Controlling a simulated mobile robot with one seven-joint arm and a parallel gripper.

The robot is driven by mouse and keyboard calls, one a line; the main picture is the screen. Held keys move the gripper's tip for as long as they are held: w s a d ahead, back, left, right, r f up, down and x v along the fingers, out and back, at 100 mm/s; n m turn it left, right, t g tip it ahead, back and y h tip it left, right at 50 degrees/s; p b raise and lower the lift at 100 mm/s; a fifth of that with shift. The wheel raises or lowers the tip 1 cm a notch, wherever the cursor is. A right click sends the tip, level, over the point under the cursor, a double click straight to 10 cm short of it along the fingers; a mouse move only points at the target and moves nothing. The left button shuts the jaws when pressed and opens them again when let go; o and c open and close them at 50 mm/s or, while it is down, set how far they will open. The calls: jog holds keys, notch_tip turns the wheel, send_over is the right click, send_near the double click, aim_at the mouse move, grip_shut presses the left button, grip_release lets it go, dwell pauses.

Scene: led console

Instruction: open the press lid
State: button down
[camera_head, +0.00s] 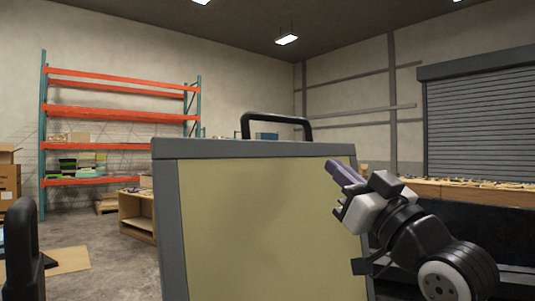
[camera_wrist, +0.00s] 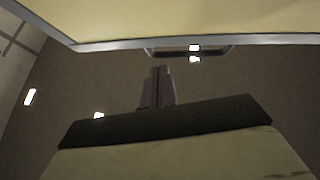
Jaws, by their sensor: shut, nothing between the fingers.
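The press lid (camera_head: 260,225) is a large flat panel with a pale yellow face and a grey frame. It stands steeply upright in the head view, with a black bar handle (camera_head: 277,120) on its top edge. In the wrist view the lid (camera_wrist: 190,18) fills the top, with its handle (camera_wrist: 190,52) just beyond the frame edge. My gripper (camera_head: 345,172) is in front of the lid's right part, its purple fingers pointing up and left. In the wrist view the gripper (camera_wrist: 160,72) is shut and empty. Contact with the lid cannot be told. The press base is not visible.
An orange and teal shelf rack (camera_head: 120,125) stands at the back left, with cardboard boxes (camera_head: 9,182) beside it. A wooden cabinet (camera_head: 137,215) stands behind the lid. A long bench (camera_head: 470,192) with small items runs along the right. A black looped part (camera_head: 22,245) is at lower left.

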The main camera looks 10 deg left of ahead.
aim_at(310, 153)
jog(key=shift+h, duration=0.4)
jog(key=p+x, duration=0.2)
jog(key=x, duration=0.2)
jog(key=p+x, duration=0.1)
jog(key=x, duration=0.2)
jog(key=w+f+p+x, duration=0.1)
jog(key=p+x, duration=0.1)
jog(key=x, duration=0.2)
jog(key=shift+w+r+p, duration=0.1)
jog(key=shift+w+p, duration=0.15)
jog(key=shift+p, duration=0.1)
jog(key=shift+w, duration=0.25)
jog(key=w+a+f, duration=0.3)
jog(key=w+a, duration=0.3)
jog(key=shift+a+g+h+p, duration=0.3)
jog(key=shift+r, duration=0.1)
